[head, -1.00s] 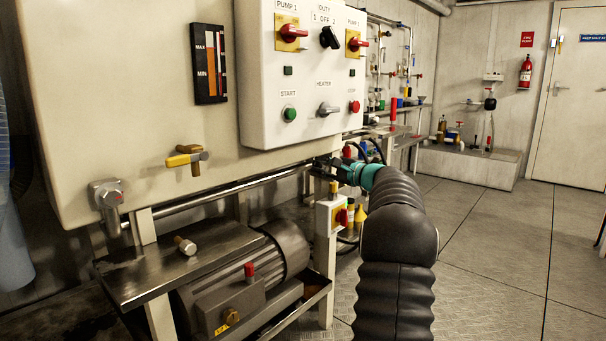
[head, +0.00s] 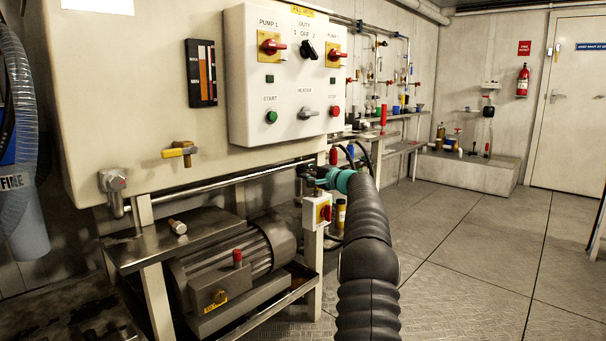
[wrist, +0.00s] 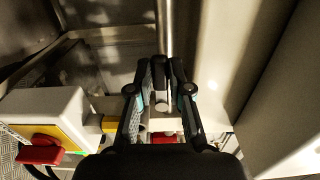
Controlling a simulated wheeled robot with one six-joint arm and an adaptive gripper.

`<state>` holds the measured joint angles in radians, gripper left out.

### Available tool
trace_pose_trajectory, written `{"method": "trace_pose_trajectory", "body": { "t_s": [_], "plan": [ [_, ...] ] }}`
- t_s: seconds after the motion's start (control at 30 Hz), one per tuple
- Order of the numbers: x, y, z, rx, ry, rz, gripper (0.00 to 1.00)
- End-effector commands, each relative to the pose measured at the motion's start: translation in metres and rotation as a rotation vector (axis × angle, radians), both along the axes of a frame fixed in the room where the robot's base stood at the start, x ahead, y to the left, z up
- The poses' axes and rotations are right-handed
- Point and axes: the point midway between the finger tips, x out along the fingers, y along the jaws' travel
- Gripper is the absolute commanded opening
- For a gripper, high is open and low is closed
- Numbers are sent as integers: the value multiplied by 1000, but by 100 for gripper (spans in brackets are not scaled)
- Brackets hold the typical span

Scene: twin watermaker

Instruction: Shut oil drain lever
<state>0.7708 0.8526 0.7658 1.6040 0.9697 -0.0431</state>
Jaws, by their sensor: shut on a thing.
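A lever valve with a yellow handle (head: 177,152) sits on the front of the cream tank, its handle lying level; I cannot tell if it is the oil drain lever. My gripper (head: 308,172) is far to its right, below the control box at the end of the steel pipe. In the wrist view my gripper (wrist: 160,68) has its fingertips close together around a small dark part (wrist: 158,73) in line with the pipe (wrist: 165,30). What that part belongs to is unclear. The fingers partly hide it.
A white switch box (head: 315,211) with a red handle stands just below my gripper, and shows at left in the wrist view (wrist: 45,108). The motor (head: 235,255) sits under the steel shelf (head: 150,245). The floor at right is clear.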

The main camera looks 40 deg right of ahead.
Motion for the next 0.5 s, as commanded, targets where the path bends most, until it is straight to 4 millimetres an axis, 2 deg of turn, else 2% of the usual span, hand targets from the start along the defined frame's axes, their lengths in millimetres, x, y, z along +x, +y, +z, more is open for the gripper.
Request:
{"method": "trace_pose_trajectory", "body": {
  "t_s": [0.27,0.3,0.37,0.5],
  "plan": [
    [-1,-2,-3,3,4,-3,0],
    [0,-1,-3,3,4,-3,28],
    [0,0,-2,3,4,-1,43],
    [3,5,-2,3,2,5,44]
  ]
}}
